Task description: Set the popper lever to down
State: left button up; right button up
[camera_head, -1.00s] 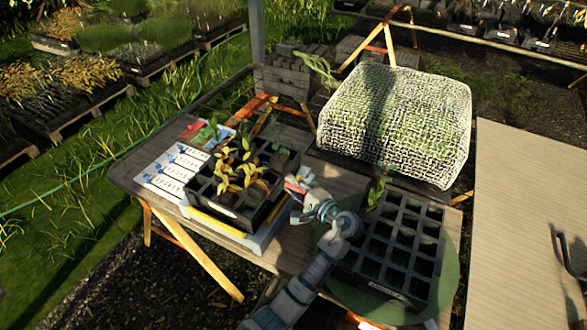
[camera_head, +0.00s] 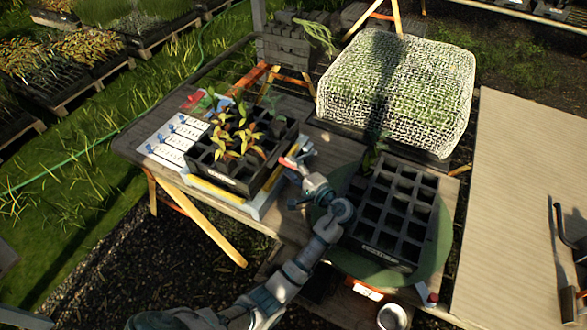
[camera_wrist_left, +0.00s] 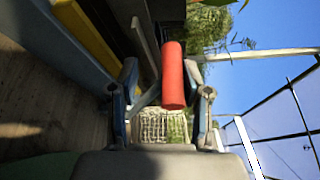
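The popper lever has a red cylindrical grip (camera_wrist_left: 173,78), seen large in the left wrist view. In the head view a small red end (camera_head: 288,162) shows at the right side of the seedling tray, by my left gripper (camera_head: 298,158). In the left wrist view my left gripper (camera_wrist_left: 160,70) has its fingers apart, one on each side of the red grip. A gap shows on the left of the grip; the right fingertip is close to it, and I cannot tell if they touch. The lever's base is mostly hidden. My right gripper is not in view.
A black cell tray (camera_head: 385,250) sits on a green round mat (camera_head: 436,245). A mesh-covered block (camera_head: 395,85) is behind. A pale board (camera_head: 520,180) lies at right.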

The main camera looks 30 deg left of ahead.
pick_arm(q)
jog(key=shift+s+a, duration=0.1)
jog(key=shift+a, duration=0.15)
jog(key=v, duration=0.7)
jog(key=shift+d, duration=0.25)
